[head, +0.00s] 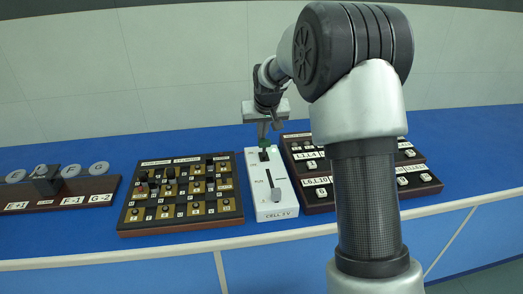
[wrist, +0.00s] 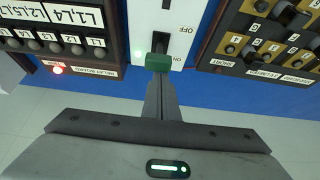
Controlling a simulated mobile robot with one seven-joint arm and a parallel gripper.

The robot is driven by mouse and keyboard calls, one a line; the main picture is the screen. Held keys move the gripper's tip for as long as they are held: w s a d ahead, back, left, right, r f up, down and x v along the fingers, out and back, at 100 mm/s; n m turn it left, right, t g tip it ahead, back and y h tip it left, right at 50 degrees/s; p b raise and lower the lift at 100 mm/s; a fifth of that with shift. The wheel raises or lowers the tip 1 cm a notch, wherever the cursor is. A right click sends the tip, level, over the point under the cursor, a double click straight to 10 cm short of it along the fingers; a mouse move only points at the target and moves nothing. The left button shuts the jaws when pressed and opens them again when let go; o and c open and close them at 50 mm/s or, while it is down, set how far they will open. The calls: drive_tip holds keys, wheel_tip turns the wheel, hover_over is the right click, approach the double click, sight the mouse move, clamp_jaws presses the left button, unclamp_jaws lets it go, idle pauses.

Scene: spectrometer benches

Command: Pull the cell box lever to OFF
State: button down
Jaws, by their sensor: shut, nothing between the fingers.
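The white cell box (head: 262,206) stands on the blue bench, marked CELL at its near end. In the wrist view the white box face (wrist: 181,12) shows OFF lettering beside the black switch slot. My gripper (head: 264,132) is shut and points down just over the far end of the box. A green block (wrist: 159,62) is at its fingertips, partly covering the switch area. I cannot tell whether the fingers touch the lever.
A dark switch board (head: 179,215) stands close left of the box, and a dark relay board (head: 318,208) close right. Blue bench shows behind the boards.

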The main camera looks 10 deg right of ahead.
sight(263, 142)
drive_tip(key=s+t+b, duration=0.1)
drive_tip(key=b, duration=0.1)
drive_tip(key=s+t+b, duration=0.1)
drive_tip(key=b, duration=0.1)
drive_tip(key=shift+f, duration=0.25)
drive_tip(key=shift+s+b, duration=0.5)
drive_tip(key=shift+b, duration=0.15)
drive_tip(key=shift+s+f, duration=0.15)
drive_tip(key=shift+f, duration=0.1)
drive_tip(key=shift+r, duration=0.1)
drive_tip(key=shift+w+r, duration=0.25)
drive_tip(key=s+r+p, duration=0.3)
drive_tip(key=r, duration=0.6)
drive_tip(key=shift+s, duration=0.25)
